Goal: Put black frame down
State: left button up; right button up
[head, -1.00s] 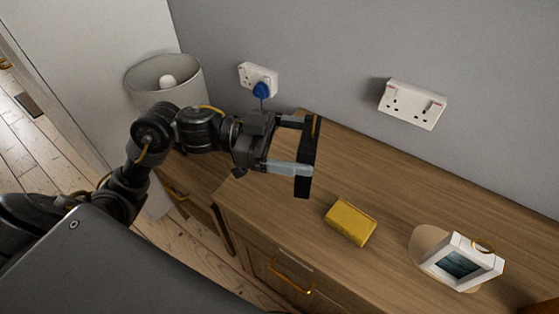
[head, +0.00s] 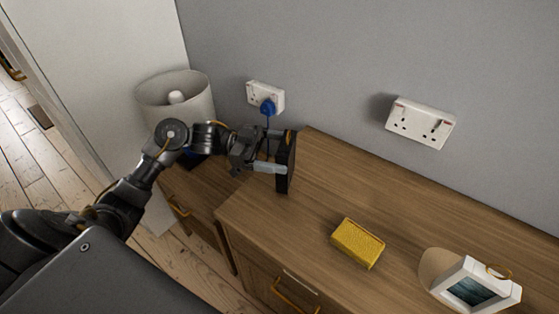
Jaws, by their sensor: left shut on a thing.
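The black frame (head: 286,176) is upright and seen nearly edge-on, at the left back part of the wooden dresser top (head: 318,204). My left gripper (head: 281,155) comes in from the left and is shut on the black frame. The frame's lower edge is at or just above the dresser top; I cannot tell whether it touches. My right gripper is not in view.
A yellow box (head: 357,243) lies on the dresser. A white-framed picture (head: 472,287) stands at the right near a round tan object (head: 436,266). A lamp (head: 176,98) stands at the left. Wall sockets (head: 420,123) are behind.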

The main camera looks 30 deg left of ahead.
pick_arm(q)
jog(key=shift+w+f, duration=0.1)
jog(key=shift+f, duration=1.6)
jog(key=o, duration=0.9)
jog(key=shift+o, duration=0.2)
jog(key=shift+r, duration=0.1)
jog(key=shift+a, duration=0.25)
jog(key=v, duration=0.2)
jog(key=shift+a+b, duration=0.3)
jog(key=shift+a, duration=0.1)
jog(key=b+v, duration=0.1)
jog(key=v, duration=0.7)
jog(key=shift+s+a, duration=0.25)
jog(key=shift+a, duration=0.1)
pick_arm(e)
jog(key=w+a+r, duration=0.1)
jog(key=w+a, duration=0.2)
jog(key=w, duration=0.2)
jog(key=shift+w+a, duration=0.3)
